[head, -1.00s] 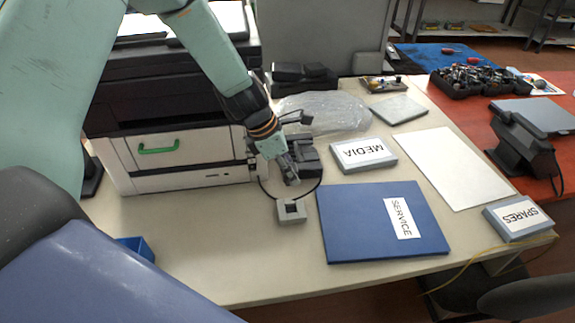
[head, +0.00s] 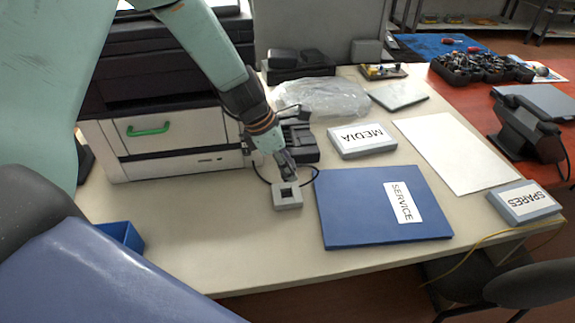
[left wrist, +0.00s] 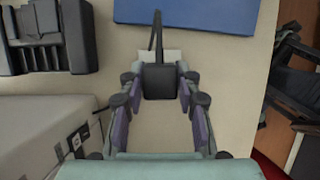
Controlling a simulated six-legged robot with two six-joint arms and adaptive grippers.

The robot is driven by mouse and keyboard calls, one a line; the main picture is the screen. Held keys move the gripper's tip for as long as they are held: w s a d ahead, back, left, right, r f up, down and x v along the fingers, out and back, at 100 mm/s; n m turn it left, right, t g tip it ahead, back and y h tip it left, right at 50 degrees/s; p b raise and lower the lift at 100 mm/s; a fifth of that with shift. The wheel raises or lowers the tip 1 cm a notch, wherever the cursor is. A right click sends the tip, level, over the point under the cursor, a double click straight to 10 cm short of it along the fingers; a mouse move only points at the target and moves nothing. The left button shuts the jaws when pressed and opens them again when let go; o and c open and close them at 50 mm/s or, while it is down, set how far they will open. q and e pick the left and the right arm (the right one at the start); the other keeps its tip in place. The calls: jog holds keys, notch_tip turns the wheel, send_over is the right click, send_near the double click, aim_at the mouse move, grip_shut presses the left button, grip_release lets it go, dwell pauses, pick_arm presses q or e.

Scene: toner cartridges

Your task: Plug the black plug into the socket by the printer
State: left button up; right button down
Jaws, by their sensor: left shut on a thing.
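The black plug (left wrist: 160,82) is held between the fingers of my left gripper (left wrist: 159,100) in the left wrist view, with its black cord rising from it. In the head view my left gripper (head: 287,172) points down just behind the grey socket block (head: 288,203), and its fingers mostly hide the plug. The socket has a dark square opening on top. In the left wrist view a pale part of the socket (left wrist: 173,56) shows behind the plug. I cannot tell whether plug and socket touch. My right gripper is not in view.
The printer (head: 180,134) stands left of the socket. A black device (head: 300,146) is behind my gripper.

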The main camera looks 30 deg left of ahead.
aim_at(293, 194)
pick_arm(q)
jog(key=shift+a+f+b, duration=0.2)
jog(key=shift+f+b, duration=0.7)
jog(key=shift+f, duration=0.05)
jog(key=shift+s+d+f+b, duration=0.1)
jog(key=shift+d+f+b, duration=0.05)
jog(key=shift+f+b, duration=0.65)
jog(key=shift+f, duration=0.45)
jog(key=shift+p, duration=0.35)
jog(key=shift+f+b, duration=0.55)
jog(key=shift+f, duration=0.5)
dwell(1.7)
